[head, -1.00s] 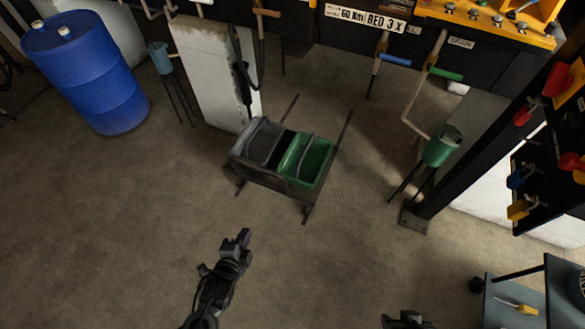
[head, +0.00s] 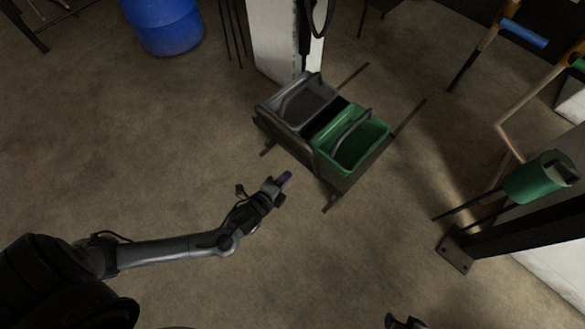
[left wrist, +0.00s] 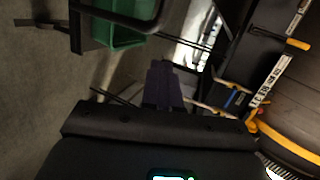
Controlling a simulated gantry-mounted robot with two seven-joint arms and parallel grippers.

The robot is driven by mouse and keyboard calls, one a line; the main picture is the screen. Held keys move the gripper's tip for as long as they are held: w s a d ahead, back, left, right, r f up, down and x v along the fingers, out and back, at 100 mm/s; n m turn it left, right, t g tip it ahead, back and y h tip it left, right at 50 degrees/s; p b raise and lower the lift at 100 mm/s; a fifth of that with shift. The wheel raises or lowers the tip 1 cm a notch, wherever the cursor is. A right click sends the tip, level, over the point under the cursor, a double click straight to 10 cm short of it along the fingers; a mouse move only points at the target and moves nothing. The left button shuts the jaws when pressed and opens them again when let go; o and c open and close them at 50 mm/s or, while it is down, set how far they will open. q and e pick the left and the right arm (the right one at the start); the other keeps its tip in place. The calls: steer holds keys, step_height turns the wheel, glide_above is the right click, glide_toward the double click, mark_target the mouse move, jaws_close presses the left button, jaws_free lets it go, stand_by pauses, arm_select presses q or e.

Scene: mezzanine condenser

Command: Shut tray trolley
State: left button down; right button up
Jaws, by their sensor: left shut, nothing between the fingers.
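The tray trolley (head: 287,147) is a low dark frame on two floor rails, sitting toward their near, lower-left ends. It carries a grey bin (head: 289,103) and a green bin (head: 376,137), each with a handle across it. My left gripper (head: 284,180) is shut and empty, in front of the trolley's near side, apparently apart from it. In the left wrist view its dark fingers (left wrist: 163,85) are together, with the green bin (left wrist: 120,36) above left. Only a bit of my right gripper (head: 405,322) shows at the bottom edge; its fingers are unclear.
Bare rail (head: 410,117) runs behind the trolley to the upper right. A white pillar (head: 274,45) stands behind it, a blue barrel (head: 165,25) at upper left. A green cup-like fixture (head: 535,180) and a dark post (head: 520,225) are at right. The floor in front is clear.

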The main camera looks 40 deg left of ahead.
mark_target(310, 152)
arm_select(q)
steer(key=b+x, duration=0.5)
steer(key=x, duration=0.7)
steer(key=shift+f, duration=0.1)
steer(key=shift+w+f, duration=0.15)
steer(key=shift+w, duration=0.45)
steer(key=shift+w, duration=0.15)
